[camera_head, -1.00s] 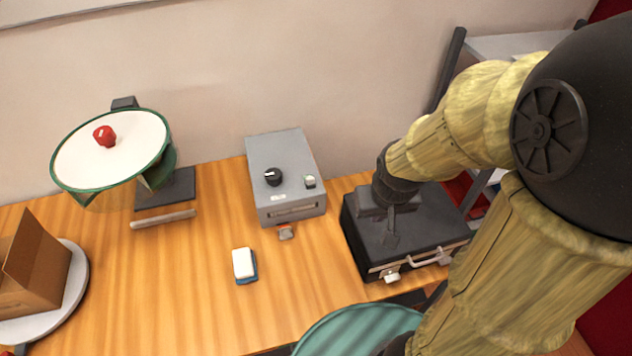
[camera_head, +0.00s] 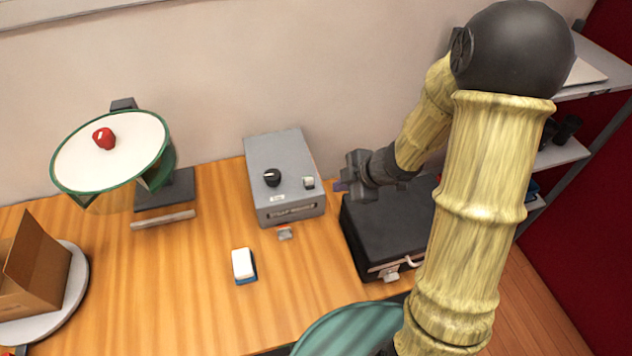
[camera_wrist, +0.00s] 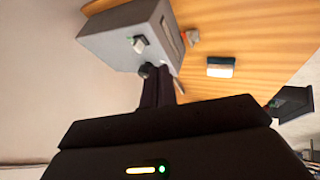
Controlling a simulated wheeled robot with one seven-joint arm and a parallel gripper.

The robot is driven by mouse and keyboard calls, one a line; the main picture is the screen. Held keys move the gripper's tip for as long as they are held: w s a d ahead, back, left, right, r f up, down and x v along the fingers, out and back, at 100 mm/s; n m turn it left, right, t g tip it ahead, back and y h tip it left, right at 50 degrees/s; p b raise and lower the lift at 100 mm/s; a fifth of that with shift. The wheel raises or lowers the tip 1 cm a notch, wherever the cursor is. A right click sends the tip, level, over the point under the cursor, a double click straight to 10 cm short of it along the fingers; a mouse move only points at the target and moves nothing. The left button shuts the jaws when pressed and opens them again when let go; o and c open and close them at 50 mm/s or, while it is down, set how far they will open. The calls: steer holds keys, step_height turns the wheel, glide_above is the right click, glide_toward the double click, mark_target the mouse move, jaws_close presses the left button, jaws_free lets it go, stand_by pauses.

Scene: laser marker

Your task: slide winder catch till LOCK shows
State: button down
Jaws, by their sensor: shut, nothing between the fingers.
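A grey box (camera_head: 284,160) stands on the table against the wall. A black knob (camera_head: 272,177) and a small pale button (camera_head: 308,183) sit on its top, and a framed slot (camera_head: 292,212) is in its front. A small grey-and-red piece (camera_head: 285,233) lies at its front foot. I cannot tell which part is the winder catch, and no LOCK word is readable. My gripper (camera_head: 342,187) is shut and empty, right of the box above the black case, pointing left. In the wrist view its dark fingers (camera_wrist: 160,80) overlap the lower edge of the box (camera_wrist: 125,35).
A black case (camera_head: 385,235) stands right of the box, under my gripper. A white-and-blue block (camera_head: 243,265) lies in front. A green-rimmed round pan (camera_head: 112,155) on a stand and a cardboard box (camera_head: 35,265) are at left. The table front is mostly clear.

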stand_by(0.3)
glide_toward(307, 187)
steer(key=x, duration=0.3)
steer(key=b+x, duration=0.1)
steer(key=shift+s+f, duration=0.2)
steer(key=shift+f, duration=0.1)
steer(key=shift+w+a+f, duration=0.15)
steer(key=shift+w, duration=0.3)
